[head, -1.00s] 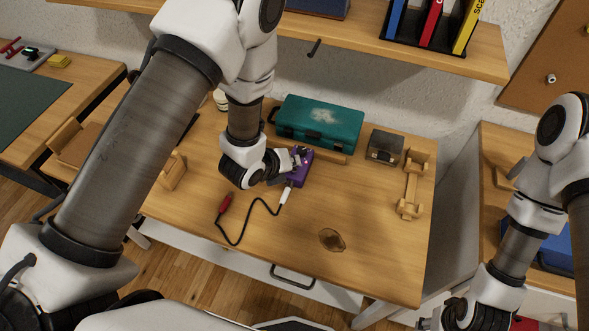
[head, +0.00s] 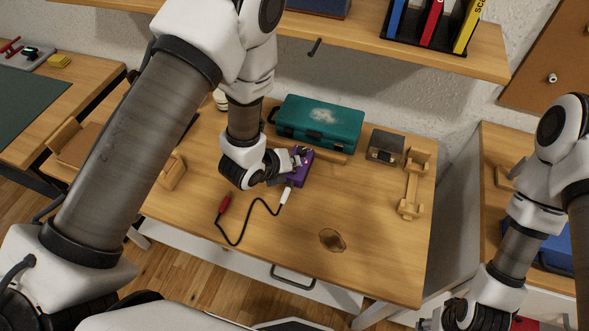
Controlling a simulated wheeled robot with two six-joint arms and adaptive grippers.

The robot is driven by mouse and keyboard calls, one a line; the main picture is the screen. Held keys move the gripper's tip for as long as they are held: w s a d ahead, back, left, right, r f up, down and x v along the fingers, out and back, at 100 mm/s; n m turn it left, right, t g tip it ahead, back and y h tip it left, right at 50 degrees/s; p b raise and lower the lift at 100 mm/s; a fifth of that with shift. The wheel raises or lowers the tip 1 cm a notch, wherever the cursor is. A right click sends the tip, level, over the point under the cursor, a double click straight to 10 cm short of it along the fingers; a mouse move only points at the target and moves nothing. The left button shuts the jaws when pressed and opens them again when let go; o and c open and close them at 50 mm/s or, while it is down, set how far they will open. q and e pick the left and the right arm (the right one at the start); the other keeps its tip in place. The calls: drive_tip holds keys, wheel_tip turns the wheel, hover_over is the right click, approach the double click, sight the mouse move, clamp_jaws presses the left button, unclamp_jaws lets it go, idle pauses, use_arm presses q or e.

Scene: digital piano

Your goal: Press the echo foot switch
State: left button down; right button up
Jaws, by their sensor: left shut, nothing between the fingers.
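The echo foot switch is a small purple pedal (head: 303,171) on the wooden table (head: 270,250), in front of the teal case. A cable (head: 245,207) with a white plug at the pedal and a red plug at its other end lies on the table. My left gripper (head: 294,162) is shut and empty, its fingertips at the top of the pedal's left part. I cannot tell whether they touch it, and they hide part of the pedal. My right arm comes down at the right edge, and its gripper (head: 455,318) is partly cut off at the bottom.
A teal case (head: 318,122) stands behind the pedal. A small dark box (head: 385,146) and a wooden stand (head: 411,185) are to its right. A shelf (head: 400,38) with books overhangs the back.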

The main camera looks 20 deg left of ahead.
use_arm(q)
drive_tip(key=shift+f, duration=0.35)
drive_tip(key=shift+f+b, duration=0.35)
drive_tip(key=shift+b, duration=0.25)
drive_tip(key=shift+r, duration=0.1)
drive_tip(key=shift+r+p, duration=0.65)
drive_tip(key=shift+r, duration=0.3)
drive_tip(key=shift+r+p, duration=1.6)
drive_tip(key=shift+r, duration=1)
drive_tip(key=shift+f, duration=0.1)
